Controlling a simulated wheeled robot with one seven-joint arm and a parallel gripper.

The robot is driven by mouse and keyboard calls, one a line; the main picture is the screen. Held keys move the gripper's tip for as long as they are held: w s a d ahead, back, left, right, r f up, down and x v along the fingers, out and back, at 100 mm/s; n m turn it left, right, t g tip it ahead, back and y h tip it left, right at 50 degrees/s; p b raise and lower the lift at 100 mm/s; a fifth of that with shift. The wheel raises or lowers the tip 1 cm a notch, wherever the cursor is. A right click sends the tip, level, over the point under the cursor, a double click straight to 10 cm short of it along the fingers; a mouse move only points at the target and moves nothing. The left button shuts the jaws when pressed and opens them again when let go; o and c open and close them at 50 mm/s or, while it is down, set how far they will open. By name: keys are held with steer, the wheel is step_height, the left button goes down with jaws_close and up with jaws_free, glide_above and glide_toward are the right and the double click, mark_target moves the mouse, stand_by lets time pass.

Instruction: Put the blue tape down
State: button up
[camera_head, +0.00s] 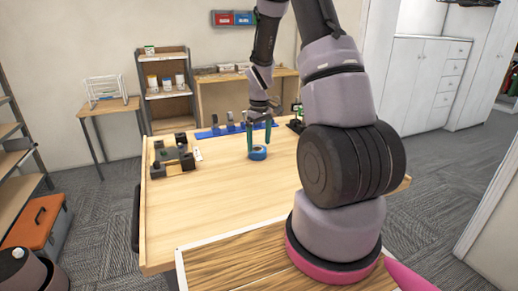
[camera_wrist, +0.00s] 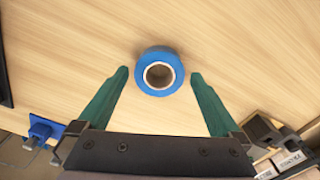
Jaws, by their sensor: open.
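The blue tape (camera_head: 258,153) is a roll lying flat on the light wooden table (camera_head: 220,210), towards its far side. In the wrist view the blue tape (camera_wrist: 160,71) shows its round hole and pale core, with bare wood around it. My gripper (camera_head: 259,150) is above and around the roll, fingers pointing down. In the wrist view my gripper (camera_wrist: 159,75) has its two green fingers wide apart, one on each side of the roll, with a gap between each finger and the tape. Nothing is held.
Dark blocks (camera_head: 173,155) stand on the table's left side. A blue strip (camera_head: 215,132) with upright tools lies along the far edge. A small dark-and-green item (camera_head: 296,122) stands at the far right. The table's front left is clear.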

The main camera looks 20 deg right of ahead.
steer(key=s+a+r+m+t, duration=0.2)
steer(key=s+r, duration=0.3)
steer(key=r, duration=0.8)
steer(key=s+a+r+m+t, duration=0.1)
steer(key=s+a+r+m, duration=0.2)
steer(key=r, duration=0.9)
steer(key=s+a+r+m+t+y, duration=0.1)
steer(key=s+a+r+t, duration=0.1)
steer(key=s+r, duration=0.2)
steer(key=s+a+r+m+t+y, duration=0.1)
steer(key=s+a+r+m+t, duration=0.1)
steer(key=s, duration=0.9)
steer(key=shift+r+m, duration=0.3)
steer(key=shift+r, duration=0.55)
